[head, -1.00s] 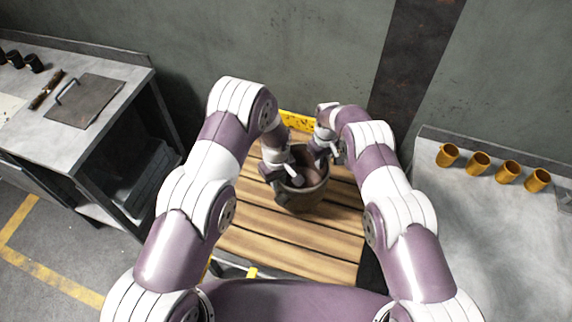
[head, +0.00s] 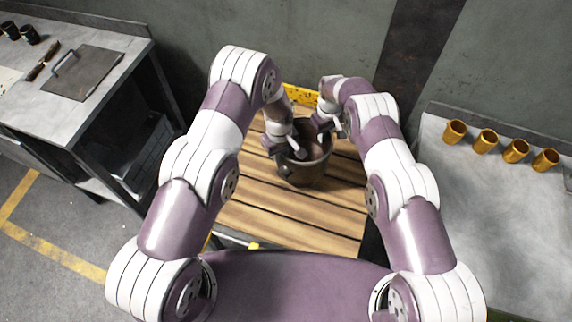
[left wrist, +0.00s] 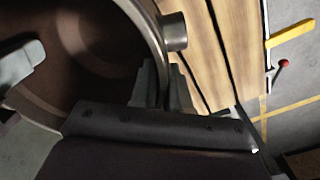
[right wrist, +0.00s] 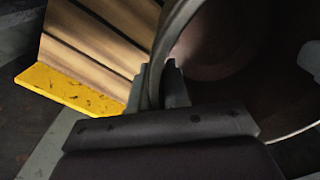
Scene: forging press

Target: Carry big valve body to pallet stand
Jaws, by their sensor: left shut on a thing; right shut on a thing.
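The big valve body (head: 306,170) is a dark brown, hollow, bowl-like part, seen over the slatted wooden top of the pallet stand (head: 285,220). I cannot tell whether it touches the slats. My left gripper (head: 286,150) is shut on its rim at the left, and my right gripper (head: 328,135) is shut on its rim at the far right. In the left wrist view the rim and a round stub of the valve body (left wrist: 100,45) show close up, with the fingers (left wrist: 160,85) on the wall. In the right wrist view the fingers (right wrist: 160,88) also clamp the valve body's wall (right wrist: 215,50).
A grey bench (head: 130,48) with a flat plate (head: 85,72) and dark cups stands at the left. A pale table (head: 490,220) with several orange cups (head: 485,141) stands at the right. A yellow edge piece (head: 300,95) and the wall are behind the stand.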

